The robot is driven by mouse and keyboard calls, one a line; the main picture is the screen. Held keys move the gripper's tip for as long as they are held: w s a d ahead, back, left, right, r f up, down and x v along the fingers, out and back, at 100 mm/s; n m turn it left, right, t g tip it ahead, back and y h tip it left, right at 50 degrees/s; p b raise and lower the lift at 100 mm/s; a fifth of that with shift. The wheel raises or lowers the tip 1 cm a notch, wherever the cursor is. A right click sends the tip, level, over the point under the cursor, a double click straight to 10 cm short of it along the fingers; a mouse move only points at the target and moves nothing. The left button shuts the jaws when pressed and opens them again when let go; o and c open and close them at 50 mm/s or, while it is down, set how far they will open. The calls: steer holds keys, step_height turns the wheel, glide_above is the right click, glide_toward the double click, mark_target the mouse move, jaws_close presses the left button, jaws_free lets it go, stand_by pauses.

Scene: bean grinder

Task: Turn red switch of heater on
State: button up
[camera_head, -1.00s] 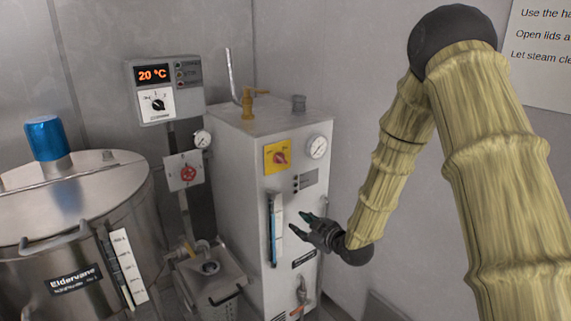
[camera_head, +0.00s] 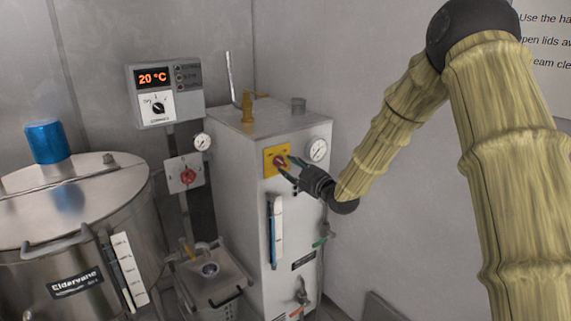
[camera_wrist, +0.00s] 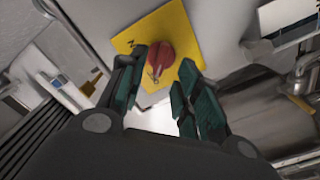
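The red switch (camera_wrist: 159,62) is a rotary knob on a yellow plate (camera_wrist: 188,28) in the wrist view. In the head view the yellow plate (camera_head: 270,157) is on the upper front of the grey cabinet heater (camera_head: 240,190), left of a round gauge. My gripper (camera_head: 285,167) is at this plate and partly hides the switch. In the wrist view my gripper (camera_wrist: 164,65) is open, with one dark green fingertip on each side of the switch. I cannot tell whether either finger touches it.
A gauge (camera_head: 318,149) is close to my gripper. Another red knob (camera_head: 187,176) is on a pale plate to the left, below a control box (camera_head: 165,92) reading 20 °C. A steel tank (camera_head: 65,215) stands at far left.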

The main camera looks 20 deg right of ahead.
mark_target(283, 164)
steer(key=shift+x, duration=1.7)
steer(key=shift+c, duration=0.2)
jaws_close()
